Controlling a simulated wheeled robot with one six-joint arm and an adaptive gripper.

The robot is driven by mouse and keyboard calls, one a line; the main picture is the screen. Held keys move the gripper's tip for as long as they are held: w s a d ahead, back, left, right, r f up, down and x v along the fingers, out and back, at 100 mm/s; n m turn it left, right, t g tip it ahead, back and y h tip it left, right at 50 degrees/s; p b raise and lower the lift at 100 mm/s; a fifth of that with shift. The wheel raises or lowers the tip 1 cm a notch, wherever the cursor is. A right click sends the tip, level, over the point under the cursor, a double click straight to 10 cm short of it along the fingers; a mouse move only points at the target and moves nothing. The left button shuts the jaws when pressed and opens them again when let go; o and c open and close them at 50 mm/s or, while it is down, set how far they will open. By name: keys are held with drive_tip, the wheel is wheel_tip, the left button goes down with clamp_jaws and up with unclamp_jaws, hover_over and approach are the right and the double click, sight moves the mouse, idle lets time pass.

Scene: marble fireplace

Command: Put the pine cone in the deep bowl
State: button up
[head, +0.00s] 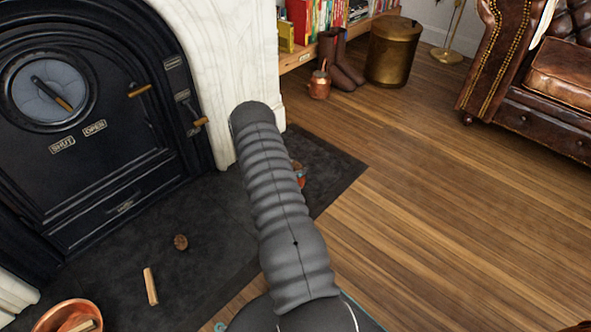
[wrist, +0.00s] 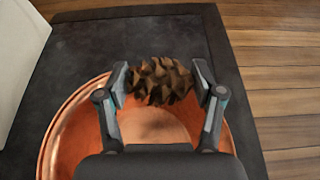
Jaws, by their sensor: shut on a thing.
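My gripper (wrist: 162,84) is shut on a brown pine cone (wrist: 160,80), with one finger on each side of it in the wrist view. A round copper bowl (wrist: 62,128) lies below them, its inside partly in sight. The pine cone overlaps the bowl's far rim in that view; I cannot tell its height above the bowl. In the head view my arm hides most of the gripper, the pine cone and this bowl. Only a small orange patch shows at the arm's right side.
On the dark hearth slab lie a small brown cone-like object (head: 181,242) and a wooden stick (head: 150,286). Another copper bowl (head: 62,312) at the lower left holds wood pieces. The black stove (head: 90,190) and white marble surround (head: 232,60) stand behind.

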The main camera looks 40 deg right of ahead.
drive_tip(key=shift+f, duration=0.3)
drive_tip(key=shift+f+b, duration=0.3)
drive_tip(key=shift+f, duration=0.05)
drive_tip(key=shift+f, duration=0.15)
drive_tip(key=o, duration=0.8)
drive_tip(key=shift+o, duration=0.2)
